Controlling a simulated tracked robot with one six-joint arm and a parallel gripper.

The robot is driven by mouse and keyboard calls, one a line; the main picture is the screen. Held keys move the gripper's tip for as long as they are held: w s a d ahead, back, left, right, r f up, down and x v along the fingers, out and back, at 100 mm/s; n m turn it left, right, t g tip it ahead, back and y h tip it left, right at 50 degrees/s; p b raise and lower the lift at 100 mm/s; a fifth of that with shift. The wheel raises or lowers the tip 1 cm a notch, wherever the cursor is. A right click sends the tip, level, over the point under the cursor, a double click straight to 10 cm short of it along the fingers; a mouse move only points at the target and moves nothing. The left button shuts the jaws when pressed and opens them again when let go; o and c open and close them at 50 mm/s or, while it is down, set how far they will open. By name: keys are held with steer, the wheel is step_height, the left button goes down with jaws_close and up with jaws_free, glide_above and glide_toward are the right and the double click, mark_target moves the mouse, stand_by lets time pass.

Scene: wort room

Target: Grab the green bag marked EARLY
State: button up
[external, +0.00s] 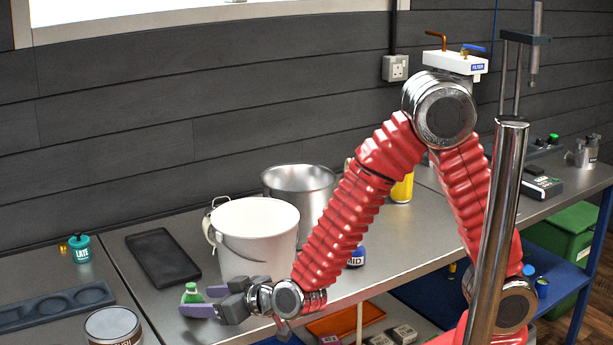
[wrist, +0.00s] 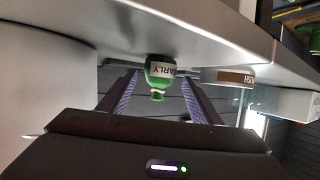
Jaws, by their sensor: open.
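The green bag marked EARLY (external: 191,294) is on the bench near its front edge, at the lower left in the external view. In the wrist view the bag (wrist: 160,72) shows its white label and narrow green neck. My gripper (external: 206,300) is open at the bag, with the near finger covering its lower part in the external view. In the wrist view my gripper (wrist: 160,76) has a finger on each side of the bag's line, with gaps on both sides. Whether the tips reach fully past the bag is unclear.
A white bucket (external: 257,225) stands just behind my gripper, with a steel pot (external: 300,186) beyond. A black tray (external: 162,257) lies behind the bag. A teal LATE bag (external: 80,249), a round-welled tray (external: 55,306) and a tin (external: 113,326) are left. A blue-labelled bag (external: 356,257) is right.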

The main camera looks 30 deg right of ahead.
mark_target(191, 302)
steer(key=shift+f+x, duration=0.2)
steer(key=shift+x, duration=2.2)
steer(key=shift+d, duration=0.1)
steer(key=shift+c, duration=0.7)
steer(key=c, duration=1)
steer(key=shift+r, duration=5.05)
